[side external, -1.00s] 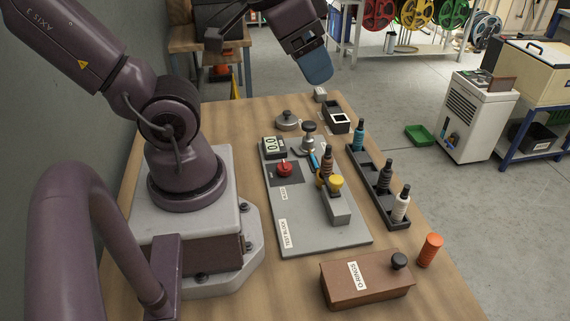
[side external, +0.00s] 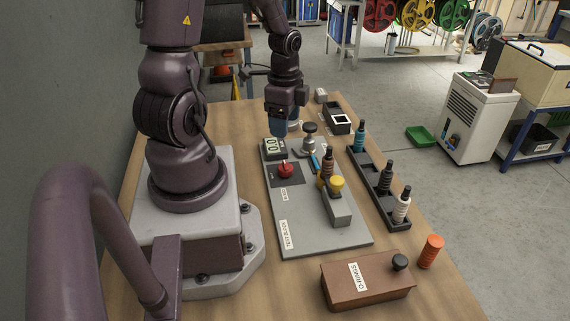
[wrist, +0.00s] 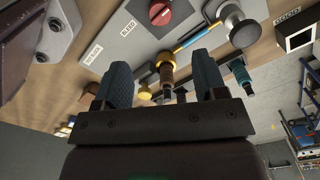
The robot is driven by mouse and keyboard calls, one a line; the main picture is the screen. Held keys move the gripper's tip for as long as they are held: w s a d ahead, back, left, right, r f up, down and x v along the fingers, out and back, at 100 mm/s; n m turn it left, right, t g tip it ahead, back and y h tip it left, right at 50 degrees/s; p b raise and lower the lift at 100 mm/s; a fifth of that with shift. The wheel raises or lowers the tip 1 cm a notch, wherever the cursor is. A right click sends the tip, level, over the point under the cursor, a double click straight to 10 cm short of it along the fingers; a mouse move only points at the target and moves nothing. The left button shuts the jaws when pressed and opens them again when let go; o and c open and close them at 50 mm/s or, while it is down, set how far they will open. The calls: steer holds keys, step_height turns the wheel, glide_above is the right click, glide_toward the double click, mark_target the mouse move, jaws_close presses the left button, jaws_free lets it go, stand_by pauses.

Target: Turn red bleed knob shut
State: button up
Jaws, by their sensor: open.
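The red bleed knob (side external: 285,170) sits on a dark square on the grey test block plate (side external: 315,235), beside a small digital gauge (side external: 275,147). In the wrist view the red knob (wrist: 161,12) is at the top edge, beside the BLEED label (wrist: 128,27). My gripper (side external: 279,134) hangs pointing down over the far end of the plate, behind the knob and apart from it. In the wrist view its two blue fingers (wrist: 163,85) are spread wide with nothing held between them; a brown-and-yellow fitting shows in the gap beyond.
A black-topped fitting (side external: 310,138) and a yellow-capped valve (side external: 336,186) stand on the plate near the knob. A dark rack (side external: 375,190) of bottles is to the right. The O-rings box (side external: 367,283) and an orange cylinder (side external: 430,251) are at the front.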

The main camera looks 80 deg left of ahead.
mark_target(285, 164)
step_height(285, 164, down, 13)
steer(key=shift+r, duration=0.1)
stand_by(0.5)
steer(key=c, duration=0.9)
